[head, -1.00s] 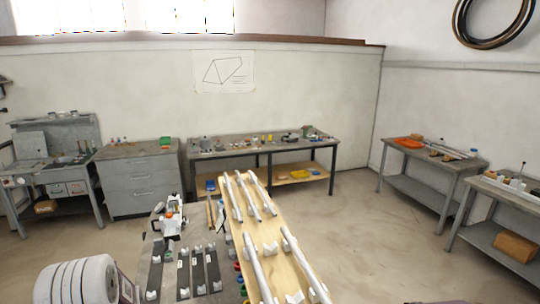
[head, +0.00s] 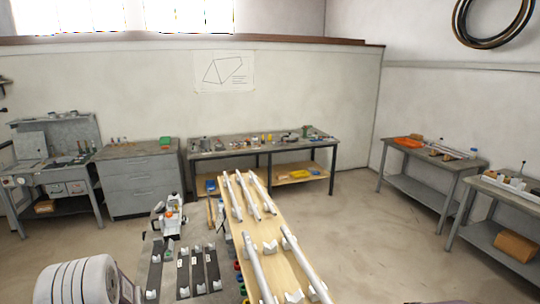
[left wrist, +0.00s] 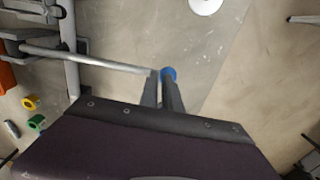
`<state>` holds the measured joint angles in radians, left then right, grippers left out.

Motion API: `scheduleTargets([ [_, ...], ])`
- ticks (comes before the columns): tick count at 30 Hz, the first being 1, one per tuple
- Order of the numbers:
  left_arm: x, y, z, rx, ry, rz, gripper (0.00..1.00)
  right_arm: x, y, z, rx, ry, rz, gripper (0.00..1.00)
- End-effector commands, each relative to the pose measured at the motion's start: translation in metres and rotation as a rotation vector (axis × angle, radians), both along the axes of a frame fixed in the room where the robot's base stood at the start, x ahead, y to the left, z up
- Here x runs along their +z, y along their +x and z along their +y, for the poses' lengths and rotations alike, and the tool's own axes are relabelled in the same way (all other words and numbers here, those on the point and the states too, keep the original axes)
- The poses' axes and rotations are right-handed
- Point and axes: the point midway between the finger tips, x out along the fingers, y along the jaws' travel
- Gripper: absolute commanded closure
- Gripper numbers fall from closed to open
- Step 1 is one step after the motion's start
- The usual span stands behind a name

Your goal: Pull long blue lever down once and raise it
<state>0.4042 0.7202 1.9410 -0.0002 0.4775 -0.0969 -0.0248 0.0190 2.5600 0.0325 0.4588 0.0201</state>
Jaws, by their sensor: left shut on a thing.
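In the left wrist view a long pale metal lever (left wrist: 95,62) runs in from the left and ends at a round blue knob (left wrist: 168,73). My left gripper (left wrist: 161,82) is shut at the knob end of the lever, with its dark fingers on either side of the rod beside the knob. The exact contact is small and partly hidden by the fingers. In the head view the lever and the left fingertips cannot be made out; only my left arm shows at the bottom left. My right gripper is in neither view.
A wooden board (head: 262,243) with several silver tubes lies on the near bench. A white and orange device (head: 170,218) and dark strips stand left of it. Yellow (left wrist: 31,102) and green (left wrist: 37,122) rings show in the wrist view. Other workbenches line the walls; floor between is clear.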

Motion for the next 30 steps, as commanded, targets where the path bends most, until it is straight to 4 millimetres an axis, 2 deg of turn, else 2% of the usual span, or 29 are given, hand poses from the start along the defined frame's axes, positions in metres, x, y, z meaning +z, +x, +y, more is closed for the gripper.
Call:
scheduleTargets([
  [5,0.008,-0.003,-0.002,0.001,-0.005,0.010,1.00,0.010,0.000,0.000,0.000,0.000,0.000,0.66],
  [30,0.095,-0.001,0.000,0.000,-0.001,0.003,1.00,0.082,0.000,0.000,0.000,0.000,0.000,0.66],
])
